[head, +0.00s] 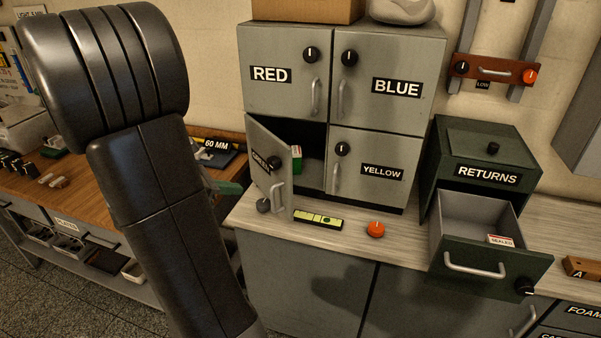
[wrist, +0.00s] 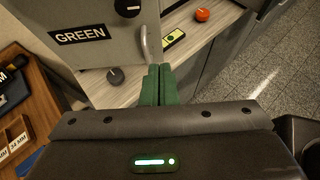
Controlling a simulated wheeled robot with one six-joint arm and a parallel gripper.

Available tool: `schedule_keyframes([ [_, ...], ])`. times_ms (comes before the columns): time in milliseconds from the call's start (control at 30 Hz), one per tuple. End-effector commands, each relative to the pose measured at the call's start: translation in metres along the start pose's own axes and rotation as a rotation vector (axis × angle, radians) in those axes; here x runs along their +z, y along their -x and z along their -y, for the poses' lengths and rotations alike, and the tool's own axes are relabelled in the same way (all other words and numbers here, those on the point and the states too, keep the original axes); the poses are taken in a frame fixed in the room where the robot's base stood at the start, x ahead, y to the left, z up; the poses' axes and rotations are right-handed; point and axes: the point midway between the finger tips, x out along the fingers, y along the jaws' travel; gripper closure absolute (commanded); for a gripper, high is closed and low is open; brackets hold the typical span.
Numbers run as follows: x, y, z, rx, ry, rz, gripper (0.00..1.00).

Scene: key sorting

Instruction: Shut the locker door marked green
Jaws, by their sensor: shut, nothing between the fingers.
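The green-marked locker door (head: 267,170) is the lower left one of the grey locker block and stands ajar, swung out toward the front left. Its black knob (head: 276,163) and its upright handle (head: 276,195) show. In the wrist view the same door (wrist: 95,60) fills the upper left, with its GREEN label, black knob and handle (wrist: 144,45). My gripper (wrist: 158,72) has its green fingers shut together and empty, just below the handle in that picture; I cannot tell whether they touch the door. My arm hides most of the gripper in the head view. A green and white box (head: 297,160) sits inside the open compartment.
The red (head: 284,75), blue (head: 386,80) and yellow (head: 370,172) doors are shut. A level (head: 318,220), an orange knob (head: 376,229) and a dark knob (head: 263,206) lie on the counter before the lockers. The returns drawer (head: 490,262) is pulled out at the right.

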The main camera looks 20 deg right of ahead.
Motion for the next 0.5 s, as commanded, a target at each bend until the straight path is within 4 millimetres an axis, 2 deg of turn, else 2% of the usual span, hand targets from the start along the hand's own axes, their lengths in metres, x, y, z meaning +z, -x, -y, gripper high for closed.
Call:
schedule_keyframes([
  [167,-0.001,-0.01,0.001,-0.001,0.002,-0.005,1.0],
  [500,-0.001,-0.066,0.001,-0.004,0.001,-0.004,1.0],
])
